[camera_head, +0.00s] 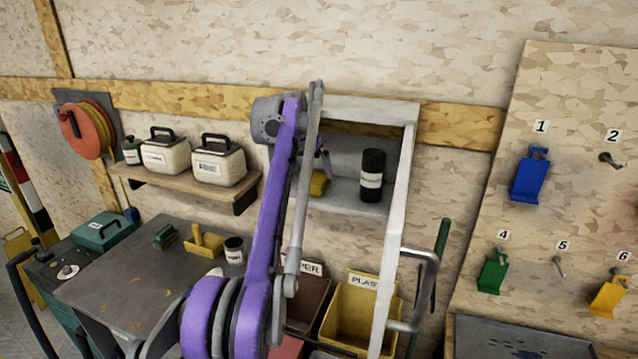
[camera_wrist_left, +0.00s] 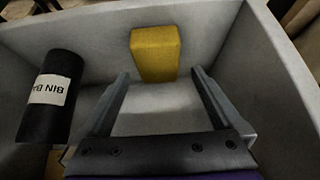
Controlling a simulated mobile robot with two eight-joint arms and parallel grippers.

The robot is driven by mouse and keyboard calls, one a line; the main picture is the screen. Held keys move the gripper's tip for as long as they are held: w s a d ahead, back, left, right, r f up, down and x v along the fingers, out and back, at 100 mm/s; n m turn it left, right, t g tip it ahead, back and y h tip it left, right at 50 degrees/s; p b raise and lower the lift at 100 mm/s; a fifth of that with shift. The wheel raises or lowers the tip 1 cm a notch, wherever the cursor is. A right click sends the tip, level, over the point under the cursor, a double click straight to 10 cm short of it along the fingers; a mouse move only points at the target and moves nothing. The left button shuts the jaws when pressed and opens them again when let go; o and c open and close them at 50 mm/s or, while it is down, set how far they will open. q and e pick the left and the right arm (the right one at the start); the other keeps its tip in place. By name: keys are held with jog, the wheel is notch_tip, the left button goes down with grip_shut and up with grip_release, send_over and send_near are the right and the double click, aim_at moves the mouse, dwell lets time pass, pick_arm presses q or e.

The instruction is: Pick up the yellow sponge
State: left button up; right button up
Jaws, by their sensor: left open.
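The yellow sponge (camera_wrist_left: 156,54) stands inside a grey wall cabinet, against its inner wall in the left wrist view. In the head view the sponge (camera_head: 319,183) shows on the cabinet shelf, partly hidden by my purple left arm. My left gripper (camera_wrist_left: 158,78) is open, its two fingers apart, with the sponge just beyond and between the fingertips; nothing is held. In the head view the left gripper (camera_head: 322,160) is mostly hidden behind the arm, at the cabinet opening. My right gripper is not in view.
A black bin-bag roll (camera_head: 372,175) stands on the same shelf, close beside the gripper; it also shows in the left wrist view (camera_wrist_left: 50,98). The cabinet's side walls (camera_wrist_left: 278,75) enclose the gripper. The open white cabinet door (camera_head: 393,240) hangs right of my arm.

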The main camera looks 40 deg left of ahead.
aim_at(315, 178)
pick_arm(q)
jog(key=x, duration=0.4)
jog(key=shift+w+d+f, duration=0.1)
jog(key=shift+f, duration=0.25)
jog(key=c, duration=1.3)
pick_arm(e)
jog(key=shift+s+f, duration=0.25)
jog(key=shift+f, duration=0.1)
pick_arm(q)
jog(key=shift+r, duration=0.1)
jog(key=shift+r, duration=0.25)
jog(key=shift+s+d+b, duration=0.2)
jog(key=shift+s+b, duration=0.15)
jog(key=shift+s, duration=0.05)
jog(key=shift+s+d+b, duration=0.55)
jog(key=shift+s+d, duration=0.3)
jog(key=shift+s, duration=1.85)
jog(key=shift+s+d+b, duration=0.6)
jog(key=shift+s+d, duration=0.25)
jog(key=shift+s, duration=1.9)
jog(key=shift+s+d+b, duration=0.55)
jog(key=shift+s+d, duration=0.3)
jog(key=shift+s, duration=1.85)
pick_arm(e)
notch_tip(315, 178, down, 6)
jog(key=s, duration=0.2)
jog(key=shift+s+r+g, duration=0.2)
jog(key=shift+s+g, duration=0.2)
